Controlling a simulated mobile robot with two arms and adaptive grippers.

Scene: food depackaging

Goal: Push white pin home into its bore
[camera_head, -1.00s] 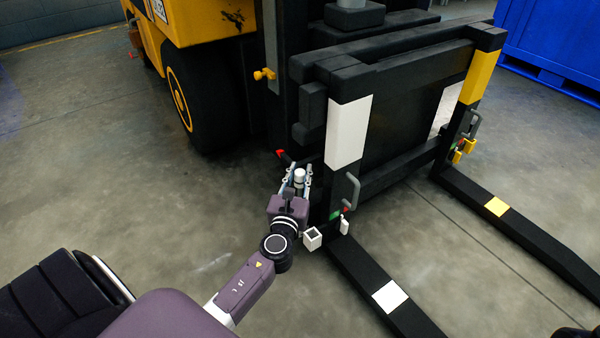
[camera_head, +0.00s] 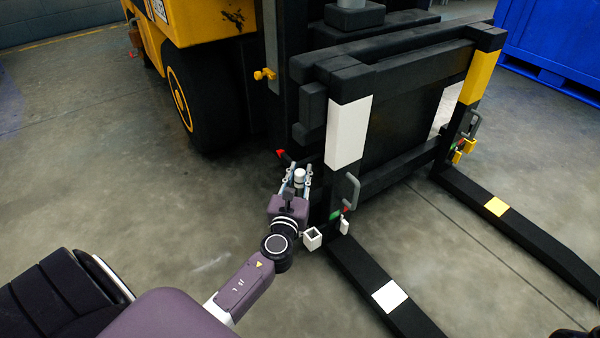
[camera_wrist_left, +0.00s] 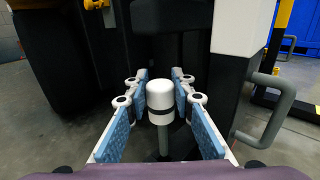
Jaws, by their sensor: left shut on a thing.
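The white pin (camera_head: 299,175) has a rounded white head, and stands upright between the fingers of my left gripper (camera_head: 297,183), beside the forklift's white-marked upright. In the left wrist view the pin (camera_wrist_left: 160,94) shows a dark band under its head and a grey shaft below. The blue-padded fingers of my left gripper (camera_wrist_left: 159,104) lie on both sides of it, shut on it. The bore is not clearly visible, and the pin's lower end is hidden. My right gripper is out of view.
A white square holder (camera_head: 312,238) sits at the near fork's base. A grey handle (camera_head: 353,190) stands close right of my left gripper. The near fork (camera_head: 375,283) runs to the lower right. A forklift wheel (camera_head: 200,105) is behind; floor at left is clear.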

